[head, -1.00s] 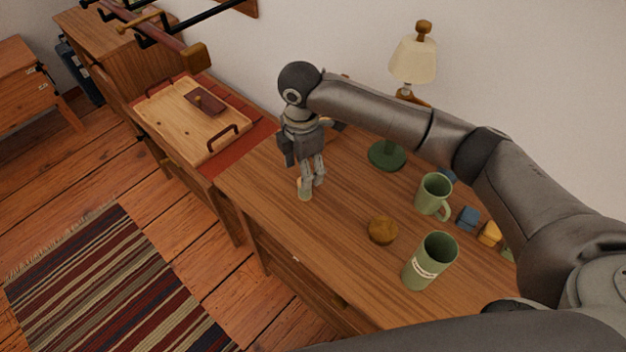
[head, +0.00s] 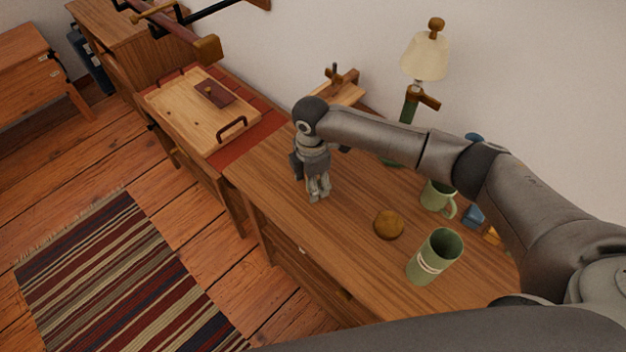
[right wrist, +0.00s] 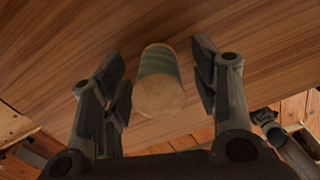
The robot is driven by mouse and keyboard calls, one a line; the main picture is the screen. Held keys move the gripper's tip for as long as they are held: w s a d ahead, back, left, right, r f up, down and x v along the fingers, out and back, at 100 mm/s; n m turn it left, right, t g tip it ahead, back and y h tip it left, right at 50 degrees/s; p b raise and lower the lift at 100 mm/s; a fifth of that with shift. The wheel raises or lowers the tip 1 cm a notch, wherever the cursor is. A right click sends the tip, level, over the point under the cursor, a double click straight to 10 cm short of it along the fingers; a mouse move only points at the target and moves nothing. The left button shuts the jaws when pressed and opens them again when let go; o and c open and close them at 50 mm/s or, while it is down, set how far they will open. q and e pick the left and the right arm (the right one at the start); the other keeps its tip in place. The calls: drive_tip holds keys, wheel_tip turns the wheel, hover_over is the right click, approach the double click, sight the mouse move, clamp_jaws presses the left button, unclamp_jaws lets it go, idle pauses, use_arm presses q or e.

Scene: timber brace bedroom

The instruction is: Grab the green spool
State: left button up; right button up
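The green spool (right wrist: 160,72) shows in the right wrist view as a short cylinder with a green side and a pale round end. It is between the two fingers of my right gripper (head: 319,193), with a visible gap on each side. The right gripper is open around it, low over the wooden desk (head: 345,235). In the head view I cannot make out the spool; the gripper seems to hide it. My left gripper is not in view.
A round brown object (head: 389,225), a green cup (head: 434,256) and a green mug (head: 438,198) stand right of the gripper. A lamp (head: 425,60) stands behind. A wooden tray (head: 195,120) lies to the left. The desk just in front of the gripper is clear.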

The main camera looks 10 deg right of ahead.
drive_tip(key=c, duration=0.8)
drive_tip(key=shift+r, duration=0.2)
